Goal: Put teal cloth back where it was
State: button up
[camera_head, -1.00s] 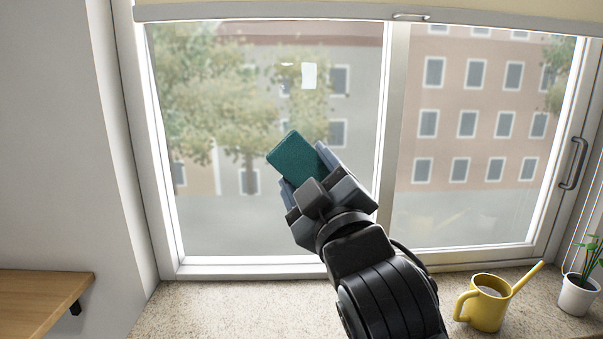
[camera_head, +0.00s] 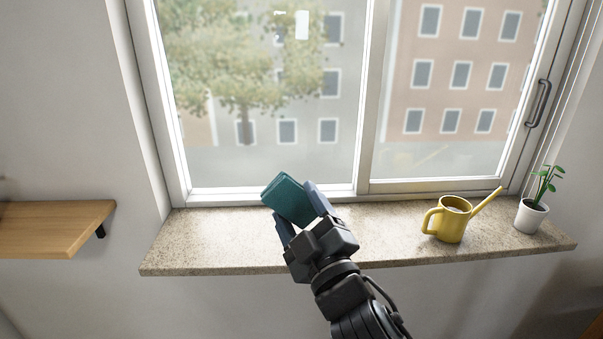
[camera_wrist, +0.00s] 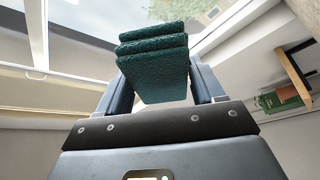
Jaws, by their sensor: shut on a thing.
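The teal cloth (camera_head: 288,198) is a folded, thick block held between the fingers of my gripper (camera_head: 297,212). In the head view it appears in front of the window's lower edge and overlaps the sill's back part; I cannot tell whether it touches the sill. In the wrist view the cloth (camera_wrist: 153,62) shows several folded layers between the two fingers of my gripper (camera_wrist: 157,85). My gripper is shut on it, and the cloth is tilted in the head view.
A speckled stone sill (camera_head: 200,240) runs below the window (camera_head: 270,110), with free room at its left. A yellow watering can (camera_head: 452,222) and a white potted plant (camera_head: 530,215) stand at its right. A wooden shelf (camera_head: 55,225) is at far left.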

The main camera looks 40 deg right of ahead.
jog(key=s+a+f+n+y, duration=0.1)
jog(key=a+f+y, duration=0.1)
jog(key=f, duration=1.4)
jog(key=s+a+f+n+y, duration=0.1)
jog(key=a+f+y, duration=0.2)
jog(key=f, duration=1.3)
jog(key=shift+s+a+f+n+t, duration=0.3)
jog(key=shift+s+a+n+t, duration=0.1)
jog(key=shift+a, duration=0.75)
jog(key=shift+w, duration=0.1)
